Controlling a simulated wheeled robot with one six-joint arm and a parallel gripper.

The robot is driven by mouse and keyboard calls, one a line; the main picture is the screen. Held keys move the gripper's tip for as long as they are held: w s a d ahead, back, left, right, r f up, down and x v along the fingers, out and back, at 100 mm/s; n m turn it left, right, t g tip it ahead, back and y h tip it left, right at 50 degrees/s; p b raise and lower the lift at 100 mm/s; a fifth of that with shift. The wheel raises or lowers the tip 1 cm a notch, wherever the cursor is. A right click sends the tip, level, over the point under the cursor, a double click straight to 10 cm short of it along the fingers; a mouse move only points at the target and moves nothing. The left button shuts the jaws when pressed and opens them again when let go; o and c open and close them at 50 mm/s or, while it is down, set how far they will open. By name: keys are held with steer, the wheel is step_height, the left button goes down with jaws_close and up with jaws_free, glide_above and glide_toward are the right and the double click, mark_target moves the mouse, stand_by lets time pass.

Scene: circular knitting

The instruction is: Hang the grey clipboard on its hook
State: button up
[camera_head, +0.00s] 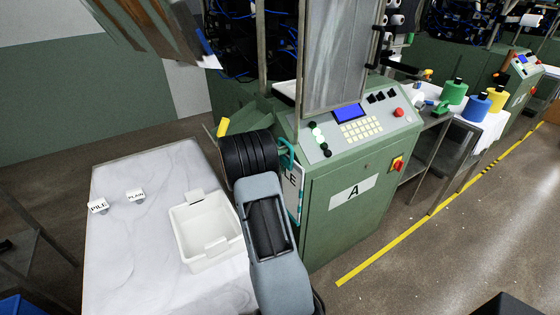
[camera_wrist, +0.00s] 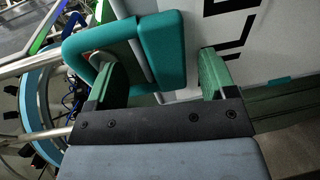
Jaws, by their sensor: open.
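The clipboard (camera_head: 293,190) stands upright against the left side of the green machine marked A. It is pale grey with black letters and teal edging, and my arm partly covers it. In the wrist view its pale face (camera_wrist: 200,22) and teal loop handle (camera_wrist: 172,50) are close up. My gripper (camera_wrist: 163,68) is open, with one green finger on each side of the handle's right bar. The left finger overlaps the loop's opening. A thin grey part shows inside the loop; I cannot tell whether it is the hook. Contact is unclear.
A marble-topped table (camera_head: 130,240) holds a white bin (camera_head: 206,232) and small PILE (camera_head: 98,206) and PLAIN (camera_head: 135,196) signs. The machine's control panel (camera_head: 355,125) is right of my arm. Yarn cones (camera_head: 476,107) stand farther right. Floor beyond the yellow line is open.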

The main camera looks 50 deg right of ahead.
steer(key=shift+a, duration=0.15)
steer(key=b+v, duration=0.2)
steer(key=v, duration=1.1)
steer(key=shift+a, duration=0.3)
steer(key=s+a+r+t+y+p, duration=0.1)
steer(key=s+a+y, duration=0.3)
steer(key=a, duration=0.2)
steer(key=s+a+r+n+t+y, duration=0.1)
steer(key=s+a+r+y, duration=0.1)
steer(key=s+a+y, duration=0.2)
steer(key=s+a+r+t+y+p, duration=0.1)
steer(key=s+a+y, duration=0.3)
steer(key=a, duration=0.4)
steer(key=shift+s+r+n+t+p, duration=0.25)
steer(key=shift+r+n+t+p, duration=0.05)
steer(key=shift+r+t+p, duration=0.1)
steer(key=s+a+r+n+t+y, duration=0.1)
steer(key=s+a+t+y, duration=0.1)
steer(key=a, duration=0.5)
steer(key=shift+s+a+r+t+y+p, duration=0.35)
steer(key=shift+t+y, duration=0.25)
steer(key=shift+y, duration=0.6)
steer(key=shift+d, duration=0.1)
